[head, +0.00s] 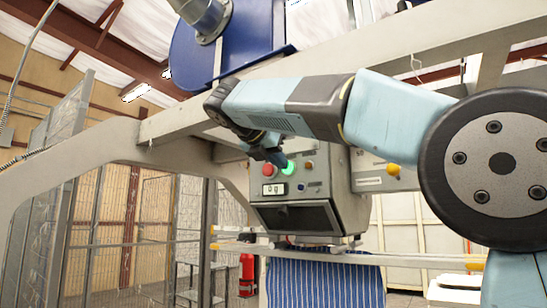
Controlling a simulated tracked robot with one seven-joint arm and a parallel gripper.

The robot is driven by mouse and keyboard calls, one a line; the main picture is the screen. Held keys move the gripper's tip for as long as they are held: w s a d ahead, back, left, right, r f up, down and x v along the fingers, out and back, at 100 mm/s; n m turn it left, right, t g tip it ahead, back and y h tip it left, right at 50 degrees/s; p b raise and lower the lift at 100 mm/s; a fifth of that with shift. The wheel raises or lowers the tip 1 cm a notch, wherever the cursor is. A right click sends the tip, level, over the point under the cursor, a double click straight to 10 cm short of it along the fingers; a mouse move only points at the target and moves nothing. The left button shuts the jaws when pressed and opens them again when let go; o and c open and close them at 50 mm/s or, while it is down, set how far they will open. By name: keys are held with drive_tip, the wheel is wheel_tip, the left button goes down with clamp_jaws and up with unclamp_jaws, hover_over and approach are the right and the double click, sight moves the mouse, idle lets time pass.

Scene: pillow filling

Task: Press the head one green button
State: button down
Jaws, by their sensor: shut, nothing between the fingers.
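A grey control box (340,207) hangs on the machine frame in the middle of the head view. A lit green button (289,168) is on the upper part of its face, beside a red button (267,170) to its left. My gripper (277,160) is shut and empty, pointing down just above and left of the green button. Its tip overlaps the button's edge in the picture; I cannot tell whether they touch.
A second panel with a yellow button (394,169) is to the right, partly behind my arm. A blue-striped cloth (325,284) hangs below the box. Pale horizontal rails (420,260) run across. A red extinguisher (247,275) stands lower left, near mesh fencing.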

drive_tip(key=shift+w+d, duration=0.1)
drive_tip(key=shift+w, duration=0.05)
drive_tip(key=shift+w+d, duration=0.55)
idle(0.4)
drive_tip(key=f+v, duration=0.1)
drive_tip(key=v, duration=1.3)
drive_tip(key=shift+s+a, duration=0.25)
drive_tip(key=shift+a, duration=0.1)
drive_tip(key=shift+f, duration=0.1)
